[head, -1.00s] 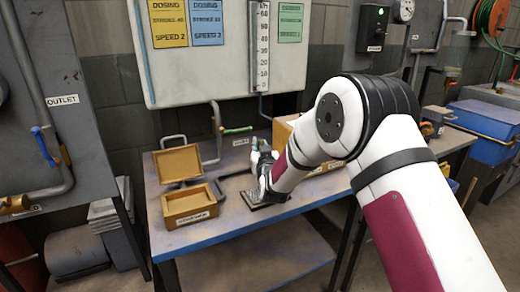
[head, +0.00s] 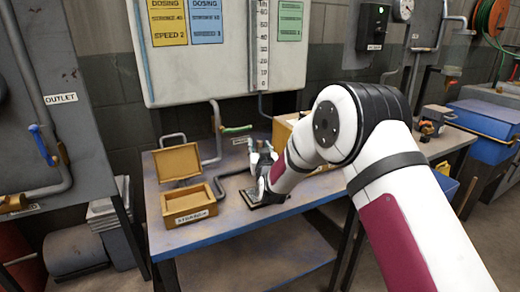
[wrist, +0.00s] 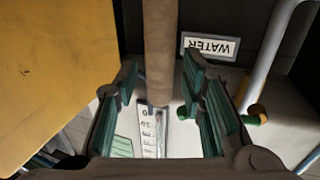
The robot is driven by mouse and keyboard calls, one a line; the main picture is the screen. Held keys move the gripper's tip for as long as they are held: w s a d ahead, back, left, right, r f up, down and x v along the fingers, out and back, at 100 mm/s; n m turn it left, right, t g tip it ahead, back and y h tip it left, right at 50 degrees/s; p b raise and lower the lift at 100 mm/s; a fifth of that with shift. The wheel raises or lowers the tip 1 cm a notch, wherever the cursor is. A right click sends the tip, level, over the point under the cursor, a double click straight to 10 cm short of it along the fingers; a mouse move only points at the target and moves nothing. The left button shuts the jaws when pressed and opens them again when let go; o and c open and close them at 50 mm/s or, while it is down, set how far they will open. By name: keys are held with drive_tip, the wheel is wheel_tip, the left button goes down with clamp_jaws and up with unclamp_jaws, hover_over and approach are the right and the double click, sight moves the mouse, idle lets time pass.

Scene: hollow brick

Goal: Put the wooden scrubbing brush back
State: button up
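My gripper (wrist: 160,95) reaches low over the workbench; in the head view its fingers (head: 262,158) point toward the wall. In the wrist view its two green-padded fingers stand apart. A plain brown wooden bar (wrist: 160,50), which looks like the handle of the scrubbing brush, runs from the top edge of the picture down between them. Narrow gaps seem to show on both sides of it. The brush's bristles are not visible. A dark flat item (head: 262,200) lies on the bench under the gripper, partly hidden by my wrist.
An open wooden box (head: 190,207) with a raised lid stands left on the workbench (head: 235,222). A cardboard box (head: 283,132) is behind my arm; its yellow side fills the wrist view's left. A pipe with a green-handled valve (head: 237,129) and a WATER label (wrist: 211,47) are close behind.

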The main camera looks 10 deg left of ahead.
drive_tip(key=shift+r, duration=0.15)
drive_tip(key=shift+s, duration=0.3)
drive_tip(key=p+v, duration=0.1)
drive_tip(key=v, duration=1)
drive_tip(key=shift+s+d, duration=0.15)
drive_tip(key=shift+s, duration=0.05)
